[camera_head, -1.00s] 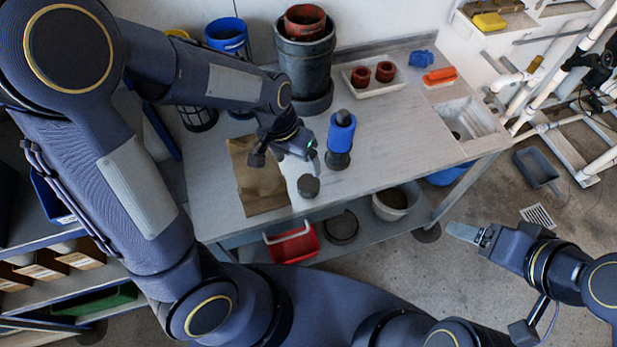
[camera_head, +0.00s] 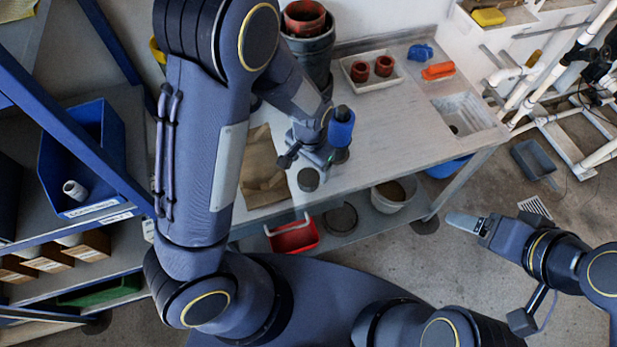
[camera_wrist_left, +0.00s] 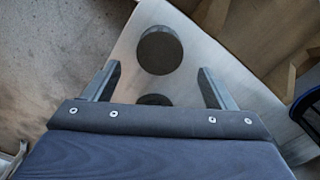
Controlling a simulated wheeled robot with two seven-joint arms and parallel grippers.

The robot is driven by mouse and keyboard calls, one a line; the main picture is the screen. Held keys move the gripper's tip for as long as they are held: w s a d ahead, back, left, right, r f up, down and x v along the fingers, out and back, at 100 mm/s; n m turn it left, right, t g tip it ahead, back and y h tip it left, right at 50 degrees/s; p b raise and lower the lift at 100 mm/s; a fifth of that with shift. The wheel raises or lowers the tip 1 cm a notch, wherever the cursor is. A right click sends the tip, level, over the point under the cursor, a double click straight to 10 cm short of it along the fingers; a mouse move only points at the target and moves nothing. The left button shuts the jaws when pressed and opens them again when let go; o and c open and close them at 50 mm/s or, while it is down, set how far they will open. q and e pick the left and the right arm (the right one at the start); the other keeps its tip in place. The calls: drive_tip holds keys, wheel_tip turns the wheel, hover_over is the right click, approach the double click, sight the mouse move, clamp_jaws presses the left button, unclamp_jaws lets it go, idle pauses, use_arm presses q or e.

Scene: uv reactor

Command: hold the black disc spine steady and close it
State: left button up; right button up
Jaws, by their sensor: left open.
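A blue cylinder (camera_head: 341,130) with a black top stands upright on the grey bench, its dark base partly hidden by my left gripper. A small black round piece (camera_head: 308,180) stands apart near the bench's front edge. My left gripper (camera_head: 328,160) is close by the blue cylinder; whether they touch cannot be told. In the left wrist view its fingers (camera_wrist_left: 158,70) are spread. A dark round top (camera_wrist_left: 159,50) lies just ahead between them, and a second dark round shape (camera_wrist_left: 155,100) is partly hidden by the gripper body. My right gripper (camera_head: 466,221) hangs over the floor, away from the bench.
A brown sheet (camera_head: 262,180) lies on the bench at left. A white tray (camera_head: 358,82) with red cups, an orange item (camera_head: 438,71) and a sink (camera_head: 465,112) are farther right. A blue bin (camera_head: 82,160) stands on the left shelf. The bench's middle right is clear.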

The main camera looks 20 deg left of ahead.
sight(310, 176)
use_arm(q)
wheel_tip(310, 176, down, 5)
drive_tip(key=shift+f+p, duration=0.1)
drive_tip(key=shift+p, duration=0.4)
drive_tip(key=c, duration=1)
